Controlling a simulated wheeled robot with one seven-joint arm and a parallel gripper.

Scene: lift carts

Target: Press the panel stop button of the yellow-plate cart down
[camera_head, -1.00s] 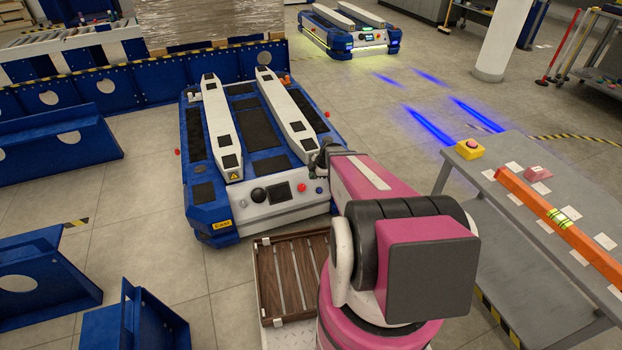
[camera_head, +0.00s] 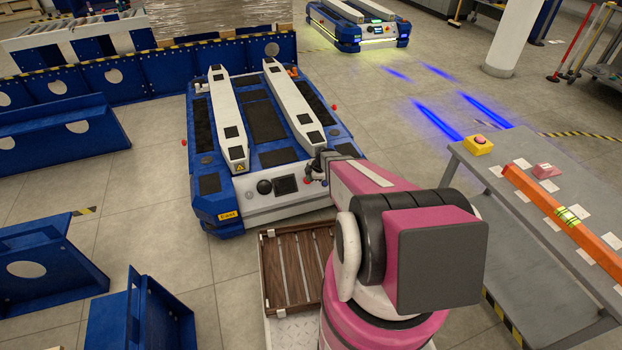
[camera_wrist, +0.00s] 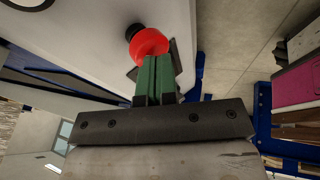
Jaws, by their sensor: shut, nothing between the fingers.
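The cart with a yellow plate (camera_head: 229,215) stands ahead of me, its white front panel (camera_head: 262,206) facing my arm. A red stop button (camera_wrist: 150,42) with a black part behind it shows on the white panel in the wrist view. My gripper (camera_wrist: 158,62) is shut and empty; its green fingertips overlap the button's lower edge in that view. I cannot tell whether they touch it or whether it is pressed. In the head view my gripper (camera_head: 318,168) is at the right part of the panel, and only a bit of the red button (camera_head: 307,179) shows beside it.
A wooden slatted crate (camera_head: 298,270) lies in front of the cart. A grey table (camera_head: 495,190) at the right holds a yellow box with a red button (camera_head: 478,145) and an orange level (camera_head: 560,215). Blue frames (camera_head: 45,265) stand at the left. Another cart (camera_head: 357,30) is behind.

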